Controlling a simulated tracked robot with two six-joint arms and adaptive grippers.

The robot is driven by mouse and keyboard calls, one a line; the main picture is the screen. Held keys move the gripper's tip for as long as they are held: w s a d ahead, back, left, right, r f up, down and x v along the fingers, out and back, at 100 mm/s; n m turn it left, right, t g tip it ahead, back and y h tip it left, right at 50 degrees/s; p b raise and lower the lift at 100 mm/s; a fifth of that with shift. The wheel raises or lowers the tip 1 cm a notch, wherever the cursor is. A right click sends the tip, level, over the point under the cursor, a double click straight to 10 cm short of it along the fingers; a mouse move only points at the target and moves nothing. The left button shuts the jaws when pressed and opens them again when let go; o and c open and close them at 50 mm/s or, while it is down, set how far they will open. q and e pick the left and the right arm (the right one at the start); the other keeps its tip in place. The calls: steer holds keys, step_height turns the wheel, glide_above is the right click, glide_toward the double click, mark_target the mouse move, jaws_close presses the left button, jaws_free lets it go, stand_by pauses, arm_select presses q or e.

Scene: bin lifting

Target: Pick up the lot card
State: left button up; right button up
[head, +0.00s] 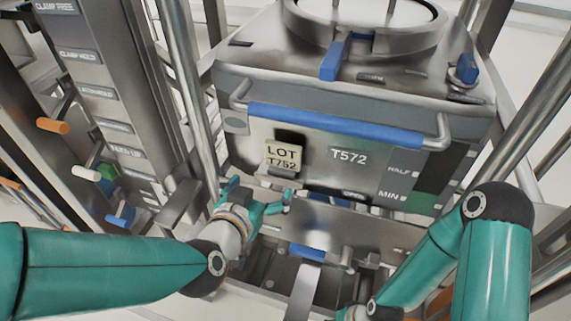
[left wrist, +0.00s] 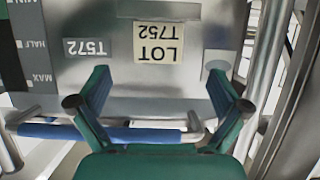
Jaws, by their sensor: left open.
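The lot card (head: 283,156) is a small cream card reading "LOT T752", upright on the front of the grey metal bin (head: 345,105), left of the "T572" label. A small metal ledge (head: 270,173) sits at its lower edge. My left gripper (head: 260,191) is open and empty, below the card in the head view and apart from it. In the left wrist view the card (left wrist: 158,42) appears upside down, beyond and between the open fingers (left wrist: 158,76). My right arm comes in at the lower right, but its gripper does not show.
A blue handle bar (head: 335,125) crosses the bin front above the card. A steel post (head: 188,85) stands close left, beside a labelled panel (head: 90,80) with coloured knobs. Metal framework with a blue part (head: 307,251) lies below the bin.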

mark_target(282, 164)
arm_select(q)
steer(key=x, duration=0.8)
steer(key=shift+w+f, duration=0.1)
steer(key=shift+p+x, duration=0.65)
steer(key=shift+x, duration=2.3)
steer(key=shift+d, duration=0.15)
steer(key=c, duration=0.9)
steer(key=shift+c, duration=0.2)
